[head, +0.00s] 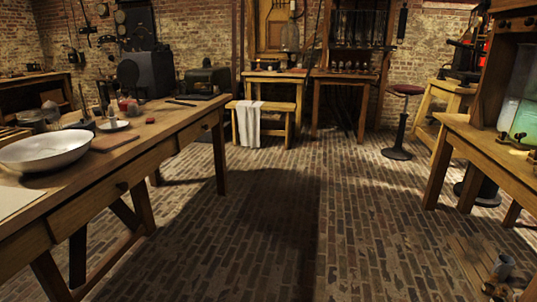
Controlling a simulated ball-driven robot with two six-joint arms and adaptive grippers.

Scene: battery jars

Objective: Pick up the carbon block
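I cannot make out a carbon block for certain in the head view. A long wooden table (172,135) on the left bears a wide white bowl (45,150), a flat brown slab (115,142), a small dark red piece (150,120) and a thin dark flat item (181,102). On the right, a glass jar (520,110) with a greenish glow stands on a wooden bench (478,140). Neither of my grippers shows in this view.
The brick floor (270,230) between the tables is clear. A round stool (405,90) stands at the back right. A white cloth (249,124) hangs over a small wooden bench (273,108) at the back.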

